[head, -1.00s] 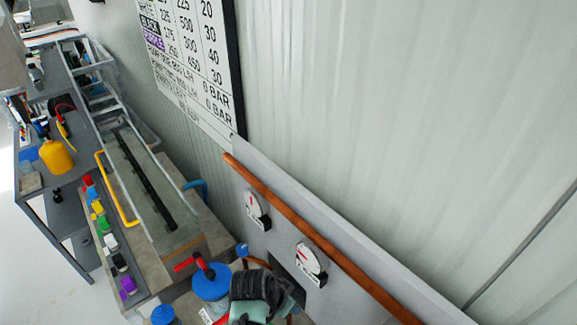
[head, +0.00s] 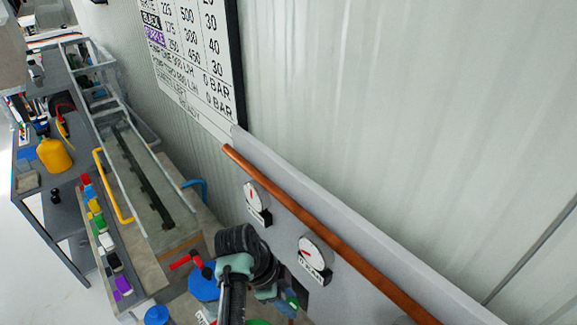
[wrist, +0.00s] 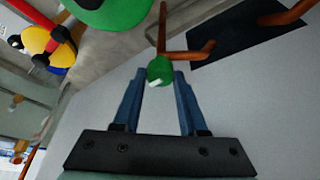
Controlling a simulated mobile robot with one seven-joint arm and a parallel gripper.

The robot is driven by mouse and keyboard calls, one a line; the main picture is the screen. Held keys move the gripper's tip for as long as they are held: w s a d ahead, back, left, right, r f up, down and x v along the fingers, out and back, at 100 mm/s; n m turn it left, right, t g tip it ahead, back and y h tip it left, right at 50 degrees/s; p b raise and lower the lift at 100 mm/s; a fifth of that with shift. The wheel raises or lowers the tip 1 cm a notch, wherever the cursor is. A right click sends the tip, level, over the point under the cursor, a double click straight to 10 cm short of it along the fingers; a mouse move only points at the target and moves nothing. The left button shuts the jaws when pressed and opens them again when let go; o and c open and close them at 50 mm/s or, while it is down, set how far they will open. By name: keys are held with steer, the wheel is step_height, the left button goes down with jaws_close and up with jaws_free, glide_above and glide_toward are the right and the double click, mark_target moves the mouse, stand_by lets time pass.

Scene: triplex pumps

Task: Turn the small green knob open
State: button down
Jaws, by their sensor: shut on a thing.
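The small green knob (wrist: 160,70) shows in the wrist view at the top middle, with a white mark on its lower side. It sits by a thin copper pipe (wrist: 186,52). My gripper (wrist: 160,76) has its two blue fingers on either side of the knob and is shut on it. In the head view a small green part (head: 291,299) shows beside the end of my arm at the bottom; my arm hides much of that area.
A large green pump part (wrist: 112,12) and a yellow one (wrist: 42,40) with a red handle lie near my fingers. A grey panel carries two gauges (head: 313,254) and a long copper pipe (head: 300,212). Coloured switches (head: 98,222) line the bench at left.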

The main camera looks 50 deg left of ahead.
steer(key=shift+m, duration=0.6)
steer(key=shift+c, duration=2.2)
jaws_free()
steer(key=p+v, duration=0.3)
steer(key=v, duration=1)
steer(key=shift+w+a, duration=0.2)
